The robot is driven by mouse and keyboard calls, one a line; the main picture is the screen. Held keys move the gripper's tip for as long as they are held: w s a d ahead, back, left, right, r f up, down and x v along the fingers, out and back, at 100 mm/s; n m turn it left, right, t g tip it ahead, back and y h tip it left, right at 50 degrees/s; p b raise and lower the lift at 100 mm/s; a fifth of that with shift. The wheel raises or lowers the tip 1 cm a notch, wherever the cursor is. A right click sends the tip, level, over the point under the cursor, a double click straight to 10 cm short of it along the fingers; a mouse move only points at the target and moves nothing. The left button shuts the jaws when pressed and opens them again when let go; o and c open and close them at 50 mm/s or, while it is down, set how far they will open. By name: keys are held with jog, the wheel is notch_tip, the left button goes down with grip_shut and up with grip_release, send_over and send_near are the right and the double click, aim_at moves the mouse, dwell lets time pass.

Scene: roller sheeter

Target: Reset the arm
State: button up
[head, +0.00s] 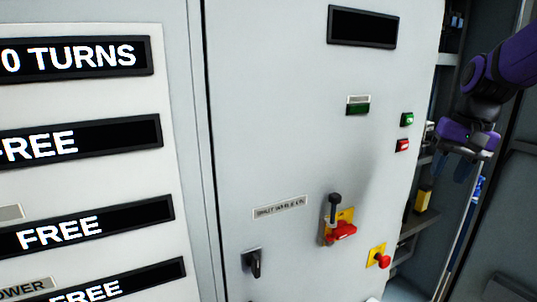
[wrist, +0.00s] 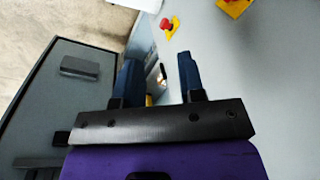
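My gripper (head: 468,164) hangs at the upper right of the head view, in front of open shelving and to the right of the grey cabinet door (head: 290,120). It is purple and black with dark blue fingers. In the wrist view my gripper (wrist: 158,82) has its two fingers spread apart. I see no object held between them. The fingers appear clear of the cabinet face.
The cabinet door carries a red-handled switch (head: 342,232) on a yellow plate, a red knob (head: 383,261), a black knob (head: 254,264), and green (head: 407,119) and red (head: 402,145) buttons. A panel (head: 90,190) of display strips stands left. Shelves (head: 415,222) lie right.

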jog(key=s+a+n+t+h, duration=0.1)
jog(key=s+a+n+t, duration=0.1)
jog(key=s, duration=0.7)
jog(key=s+a+r+n+t, duration=0.1)
jog(key=s+a+n+t, duration=0.1)
jog(key=s, duration=0.7)
jog(key=shift+a+r+n+t+h, duration=0.2)
jog(key=shift+a+n+t+h, duration=0.15)
jog(key=shift+a, duration=0.4)
jog(key=shift+s+d, duration=0.1)
